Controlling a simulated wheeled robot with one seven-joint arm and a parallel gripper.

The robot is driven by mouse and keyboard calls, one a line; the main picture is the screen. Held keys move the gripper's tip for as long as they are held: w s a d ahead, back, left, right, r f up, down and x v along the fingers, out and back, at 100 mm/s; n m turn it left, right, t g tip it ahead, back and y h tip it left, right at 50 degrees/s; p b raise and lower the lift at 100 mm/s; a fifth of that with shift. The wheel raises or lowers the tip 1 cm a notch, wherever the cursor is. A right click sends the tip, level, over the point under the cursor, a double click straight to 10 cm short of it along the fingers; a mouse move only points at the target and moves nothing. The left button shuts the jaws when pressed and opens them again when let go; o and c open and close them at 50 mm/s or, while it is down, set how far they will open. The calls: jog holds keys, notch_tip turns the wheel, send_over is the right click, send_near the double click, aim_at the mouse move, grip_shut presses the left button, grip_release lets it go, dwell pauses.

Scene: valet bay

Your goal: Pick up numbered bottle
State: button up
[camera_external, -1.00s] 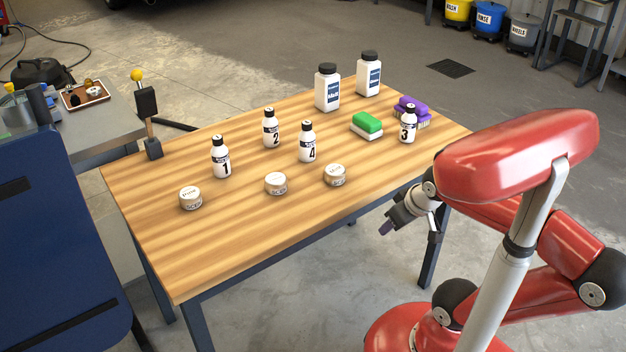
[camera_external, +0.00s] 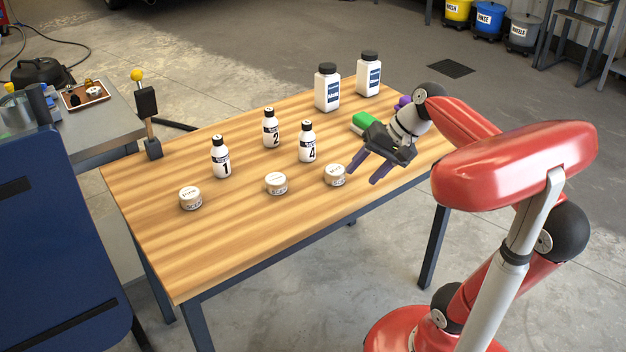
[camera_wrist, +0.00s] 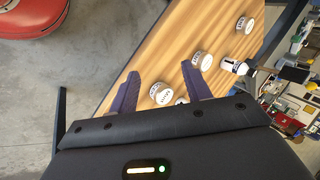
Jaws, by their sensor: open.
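White bottles with black caps stand upright on the wooden table (camera_external: 230,235): bottle 1 (camera_external: 221,160) on the left, bottle 2 (camera_external: 271,130) further back, bottle 4 (camera_external: 307,144) in the middle. Bottle 3 is hidden behind my gripper and arm. My gripper (camera_external: 363,174) is open and empty above the table's right part, just right of the right-hand tin and apart from the bottles. In the wrist view, its two fingers (camera_wrist: 160,72) are spread wide. One bottle (camera_wrist: 234,67) shows there right of the fingers, its number too small to read.
Three round white tins stand along the front: left (camera_external: 190,198), middle (camera_external: 276,183) and right (camera_external: 335,175). Two large white bottles (camera_external: 327,90) (camera_external: 368,76) stand at the back. A green brush (camera_external: 362,121) and a purple one (camera_external: 404,101) are partly covered by my gripper. The front left table is clear.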

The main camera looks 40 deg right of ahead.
jog(key=w+m+y, duration=0.4)
jog(key=w+m, duration=0.2)
jog(key=w, duration=0.1)
jog(key=m+t+y+b, duration=0.2)
jog(key=m+t+y, duration=0.2)
jog(key=m+t, duration=0.7)
send_near(307, 122)
jog(key=w+r+m+g, duration=0.3)
jog(key=r, duration=0.2)
jog(key=shift+g+y, duration=0.3)
jog(key=w+a+f, duration=0.1)
jog(key=a, duration=0.1)
jog(key=w+a+f, duration=0.1)
jog(key=a, duration=0.1)
jog(key=w+a+f, duration=0.1)
jog(key=a+f, duration=0.1)
jog(key=shift+w+p, duration=0.35)
jog(key=shift+p, duration=0.05)
jog(key=shift+w+a, duration=0.3)
jog(key=shift+w, duration=0.05)
grip_shut()
